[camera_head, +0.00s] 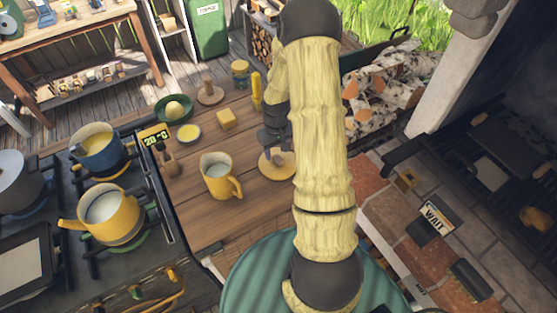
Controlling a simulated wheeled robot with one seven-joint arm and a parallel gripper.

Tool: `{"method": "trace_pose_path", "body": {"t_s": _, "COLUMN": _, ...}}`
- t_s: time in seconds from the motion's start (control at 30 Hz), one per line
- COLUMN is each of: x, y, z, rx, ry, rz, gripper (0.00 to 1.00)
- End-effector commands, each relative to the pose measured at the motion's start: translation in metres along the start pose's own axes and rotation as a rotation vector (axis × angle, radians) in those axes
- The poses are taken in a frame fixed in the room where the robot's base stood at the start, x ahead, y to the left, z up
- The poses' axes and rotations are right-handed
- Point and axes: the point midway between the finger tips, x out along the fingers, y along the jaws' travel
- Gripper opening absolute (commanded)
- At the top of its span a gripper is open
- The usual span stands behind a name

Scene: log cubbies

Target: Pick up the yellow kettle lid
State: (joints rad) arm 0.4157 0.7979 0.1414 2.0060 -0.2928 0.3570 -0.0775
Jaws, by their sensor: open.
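The yellow kettle (122,226) stands on the stove at the left, its top uncovered and pale contents showing. A round, flat, yellowish-tan piece (284,171) lies on the wooden counter just left of my arm; it looks like the kettle lid, but I cannot be sure. My gripper (269,154) is open, with its dark fingers pointing down at the left edge of that piece. Whether they touch it or straddle a knob is unclear. My arm hides the right part of this area. A smaller yellow-rimmed disc (188,133) lies further left on the counter.
A yellow block (226,119), a yellow bottle (256,93) and a green bowl (165,113) stand behind. A blue pot (97,151) is on the stove. Logs (385,90) lie at right.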

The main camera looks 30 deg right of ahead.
Motion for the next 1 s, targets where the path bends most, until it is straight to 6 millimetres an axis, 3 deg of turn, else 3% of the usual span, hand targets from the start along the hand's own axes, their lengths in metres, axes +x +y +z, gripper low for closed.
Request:
{"method": "trace_pose_path", "body": {"t_s": 0.2, "x": 0.02, "y": -0.002, "z": 0.0, "rx": -0.004, "ry": 0.0, "rz": 0.0, "gripper": 0.49}}
{"method": "trace_pose_path", "body": {"t_s": 0.73, "x": 0.021, "y": -0.001, "z": 0.0, "rx": -0.002, "ry": 0.0, "rz": 0.0, "gripper": 0.49}}
{"method": "trace_pose_path", "body": {"t_s": 0.77, "x": 0.021, "y": -0.001, "z": 0.0, "rx": -0.001, "ry": 0.0, "rz": 0.0, "gripper": 0.47}}
{"method": "trace_pose_path", "body": {"t_s": 1.0, "x": 0.021, "y": 0.0, "z": 0.0, "rx": 0.001, "ry": 0.0, "rz": 0.0, "gripper": 0.01}}
